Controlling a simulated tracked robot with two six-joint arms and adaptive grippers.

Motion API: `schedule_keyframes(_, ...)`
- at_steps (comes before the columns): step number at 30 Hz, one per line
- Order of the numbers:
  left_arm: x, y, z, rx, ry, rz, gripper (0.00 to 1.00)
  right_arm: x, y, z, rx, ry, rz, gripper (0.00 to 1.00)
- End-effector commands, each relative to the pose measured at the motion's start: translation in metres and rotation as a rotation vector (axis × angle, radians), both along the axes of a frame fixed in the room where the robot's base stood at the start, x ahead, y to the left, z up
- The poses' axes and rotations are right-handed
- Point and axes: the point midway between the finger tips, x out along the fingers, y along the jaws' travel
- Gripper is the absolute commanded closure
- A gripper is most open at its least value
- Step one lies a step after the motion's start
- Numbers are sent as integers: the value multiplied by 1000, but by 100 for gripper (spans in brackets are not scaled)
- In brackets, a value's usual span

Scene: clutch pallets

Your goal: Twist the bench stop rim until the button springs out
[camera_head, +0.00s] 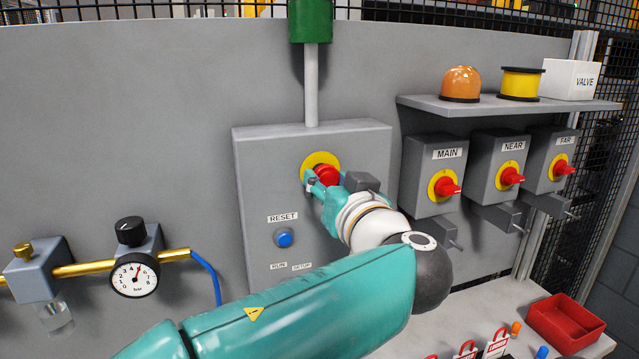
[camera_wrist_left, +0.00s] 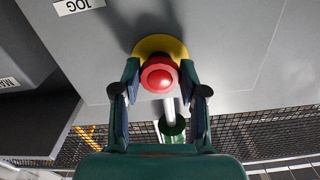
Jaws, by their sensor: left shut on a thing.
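The bench stop is a red button (camera_head: 327,174) on a yellow disc (camera_head: 316,160), mounted on the grey control box (camera_head: 262,180). My left gripper (camera_head: 321,183) reaches it from the lower right and is shut on the red rim. In the left wrist view the red button (camera_wrist_left: 158,76) sits between the two fingers, with the yellow disc (camera_wrist_left: 158,46) behind it. The fingers partly hide the rim in the head view, and whether the button is in or out is hard to tell. My right gripper is not in view.
A blue reset button (camera_head: 284,238) sits below the stop on the same box. Three red-handled switches, MAIN (camera_head: 443,187), NEAR (camera_head: 509,177) and FAR (camera_head: 561,168), stand to the right under a shelf (camera_head: 510,105). A red tray (camera_head: 566,322) and lockout tags lie on the bench.

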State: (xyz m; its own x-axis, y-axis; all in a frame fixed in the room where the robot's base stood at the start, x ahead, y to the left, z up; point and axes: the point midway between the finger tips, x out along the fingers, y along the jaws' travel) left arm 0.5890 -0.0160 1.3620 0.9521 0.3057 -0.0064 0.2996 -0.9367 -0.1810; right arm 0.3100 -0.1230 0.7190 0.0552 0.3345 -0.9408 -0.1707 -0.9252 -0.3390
Motion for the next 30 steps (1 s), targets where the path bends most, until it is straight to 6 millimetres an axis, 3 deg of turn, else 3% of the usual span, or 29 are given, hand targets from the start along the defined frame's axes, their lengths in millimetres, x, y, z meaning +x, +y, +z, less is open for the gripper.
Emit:
schedule_keyframes(15, -1, 1, 6, 292, 79, 3, 92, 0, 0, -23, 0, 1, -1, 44)
schedule_keyframes(30, -1, 0, 8, 574, 169, 1, 93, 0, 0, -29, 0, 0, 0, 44)
